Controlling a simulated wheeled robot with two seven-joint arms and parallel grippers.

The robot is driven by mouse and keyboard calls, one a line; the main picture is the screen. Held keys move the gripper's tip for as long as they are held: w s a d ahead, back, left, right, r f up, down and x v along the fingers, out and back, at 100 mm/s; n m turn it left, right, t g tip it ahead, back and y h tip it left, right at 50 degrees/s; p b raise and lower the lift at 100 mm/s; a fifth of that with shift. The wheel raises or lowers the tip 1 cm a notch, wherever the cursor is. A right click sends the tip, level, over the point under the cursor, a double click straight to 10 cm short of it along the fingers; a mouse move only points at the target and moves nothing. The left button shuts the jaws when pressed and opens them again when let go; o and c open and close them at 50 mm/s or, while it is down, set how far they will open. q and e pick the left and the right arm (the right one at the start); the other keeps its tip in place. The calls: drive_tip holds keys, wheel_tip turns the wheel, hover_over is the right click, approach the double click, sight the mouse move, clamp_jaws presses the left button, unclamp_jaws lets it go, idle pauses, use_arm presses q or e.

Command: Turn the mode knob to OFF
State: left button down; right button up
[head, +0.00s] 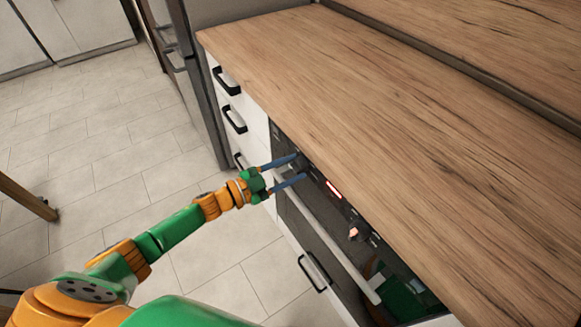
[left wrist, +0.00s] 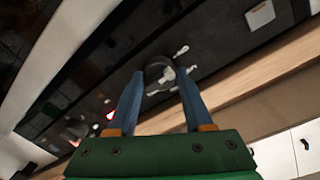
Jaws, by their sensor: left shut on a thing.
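The mode knob (left wrist: 157,68) is a dark round knob on the black oven control panel (head: 325,192). In the left wrist view it sits between my two blue fingers, with white marks on and around it. Its exact pointer direction is hard to read. My left gripper (head: 300,167) reaches the panel's far end just under the worktop, and its fingers are closed on the knob's sides; it also shows in the left wrist view (left wrist: 161,76). In the head view the fingers mostly hide the knob. My right gripper is not in view.
A red-lit display (head: 334,189) and a second knob (head: 353,233) sit further along the panel. The pale oven handle bar (head: 335,248) runs below. The wooden worktop (head: 400,130) overhangs the panel. Drawers with black handles (head: 235,119) stand beyond.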

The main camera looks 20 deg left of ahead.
use_arm(q)
drive_tip(key=shift+n, duration=0.9)
drive_tip(key=shift+c, duration=1.6)
unclamp_jaws()
drive_tip(key=v, duration=0.7)
drive_tip(key=shift+a, duration=0.1)
